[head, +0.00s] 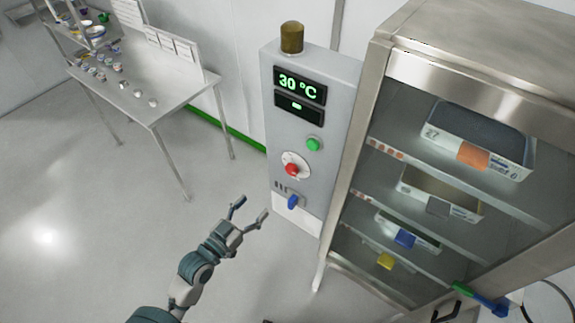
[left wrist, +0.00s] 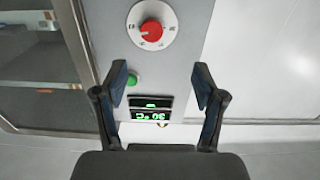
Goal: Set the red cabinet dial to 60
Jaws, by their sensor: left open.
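The red dial (head: 292,169) sits on a round white scale plate on the grey control panel (head: 318,150) beside the cabinet. The display (head: 300,86) above it reads 30 °C in green. My left gripper (head: 250,209) is open and empty, in front of the panel, low and to the left of the dial in the head view. In the left wrist view the picture is upside down; the red dial (left wrist: 152,31) shows beyond the open left fingers (left wrist: 160,85), apart from them. The scale marks are too small to read.
The steel cabinet (head: 375,110) with glass-fronted shelves and several bins stands to the right. A steel table (head: 150,100) with small containers is at the back left. The floor at left is clear.

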